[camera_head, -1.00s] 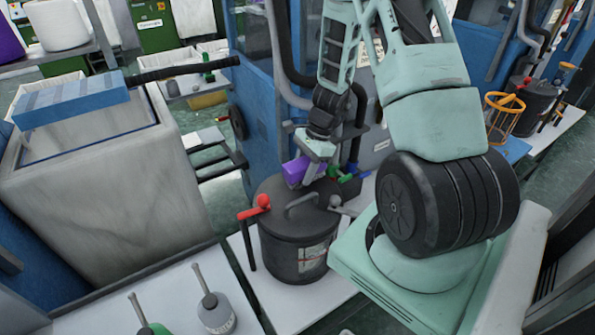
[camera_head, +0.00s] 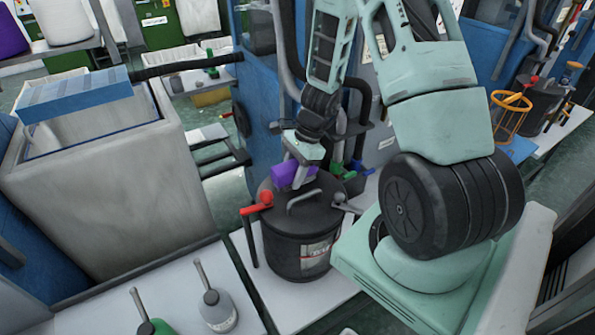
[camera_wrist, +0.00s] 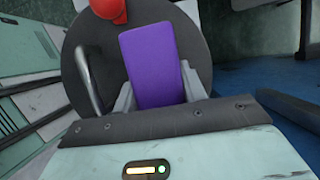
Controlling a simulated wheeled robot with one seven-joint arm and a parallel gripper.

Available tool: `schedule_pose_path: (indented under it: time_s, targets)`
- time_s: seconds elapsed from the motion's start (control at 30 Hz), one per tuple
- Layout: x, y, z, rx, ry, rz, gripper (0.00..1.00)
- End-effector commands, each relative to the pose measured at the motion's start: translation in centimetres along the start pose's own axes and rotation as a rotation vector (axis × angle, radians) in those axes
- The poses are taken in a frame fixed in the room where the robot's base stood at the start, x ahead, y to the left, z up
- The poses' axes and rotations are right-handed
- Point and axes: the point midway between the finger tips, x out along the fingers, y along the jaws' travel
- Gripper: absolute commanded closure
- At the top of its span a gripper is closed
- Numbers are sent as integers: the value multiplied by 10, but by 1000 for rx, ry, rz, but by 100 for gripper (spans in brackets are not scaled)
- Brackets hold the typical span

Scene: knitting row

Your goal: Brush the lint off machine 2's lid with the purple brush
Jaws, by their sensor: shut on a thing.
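The purple brush (camera_head: 291,175) is in my gripper (camera_head: 304,165), over the back part of a dark round lid (camera_head: 318,188) on a black pot-like machine (camera_head: 298,245). In the wrist view the purple brush (camera_wrist: 153,65) stands between the two grey fingers of my gripper (camera_wrist: 157,98), which are shut on it. The dark lid (camera_wrist: 203,60) lies behind it. I cannot tell if the brush touches the lid. No machine number is readable, and I cannot make out lint. The brush's underside is hidden.
The lid has an arched handle (camera_head: 304,196) and a red-knobbed clamp (camera_head: 264,199) at its left. Green and blue valve handles (camera_head: 358,168) are close behind. A large grey bin (camera_head: 110,205) is at left.

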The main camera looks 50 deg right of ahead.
Motion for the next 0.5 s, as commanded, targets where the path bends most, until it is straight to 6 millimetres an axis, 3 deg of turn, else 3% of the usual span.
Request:
schedule_pose_path:
  time_s: [0.23,0.5]
  targets:
    - [11,0,20,-3,-1,2,80]
    - [14,0,28,-2,-1,2,80]
